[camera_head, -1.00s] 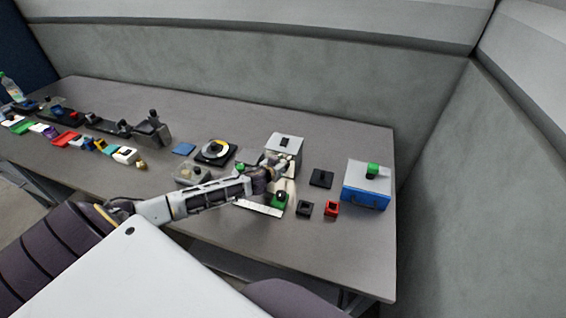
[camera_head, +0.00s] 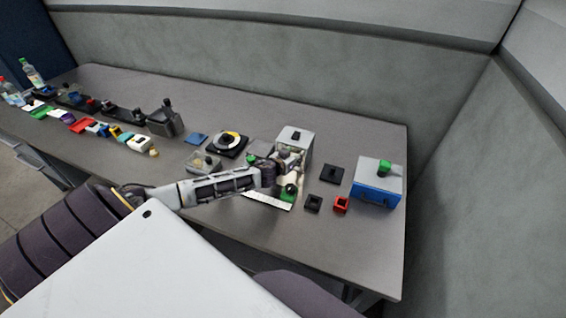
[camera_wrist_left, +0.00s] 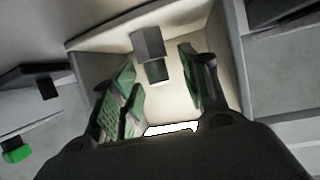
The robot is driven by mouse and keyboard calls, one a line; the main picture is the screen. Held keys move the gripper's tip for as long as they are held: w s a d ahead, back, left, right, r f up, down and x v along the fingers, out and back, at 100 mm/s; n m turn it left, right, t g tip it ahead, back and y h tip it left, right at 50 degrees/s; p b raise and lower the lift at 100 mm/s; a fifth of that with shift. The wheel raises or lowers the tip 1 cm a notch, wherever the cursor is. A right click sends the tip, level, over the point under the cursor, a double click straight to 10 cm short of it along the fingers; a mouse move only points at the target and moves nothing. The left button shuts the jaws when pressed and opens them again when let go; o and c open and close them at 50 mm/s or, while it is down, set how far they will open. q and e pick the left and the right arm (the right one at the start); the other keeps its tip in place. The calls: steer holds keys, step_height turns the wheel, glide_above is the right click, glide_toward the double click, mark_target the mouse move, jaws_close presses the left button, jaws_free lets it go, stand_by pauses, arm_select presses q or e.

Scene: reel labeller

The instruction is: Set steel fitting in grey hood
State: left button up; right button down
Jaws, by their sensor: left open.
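The grey hood (camera_head: 296,136) is a box with an open, lit front, standing towards the right of the table in the head view. Its inner wall (camera_wrist_left: 95,48) surrounds my fingers in the left wrist view. My left gripper (camera_wrist_left: 157,85) is open, its green-padded fingers reaching into the hood. A small grey block with a darker greenish end, apparently the steel fitting (camera_wrist_left: 148,43), is inside the hood between and beyond the fingertips. Clear space shows beside both fingers. In the head view my left arm and wrist (camera_head: 268,172) hide the fitting and part of the opening. My right gripper is out of view.
A black plate with a peg (camera_head: 332,173) and a blue box with a green knob (camera_head: 378,182) stand right of the hood. Black (camera_head: 313,203) and red (camera_head: 341,204) sockets lie in front. A round dial (camera_head: 229,143) is to the left.

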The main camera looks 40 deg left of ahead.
arm_select(q)
steer(key=shift+v, duration=5.9)
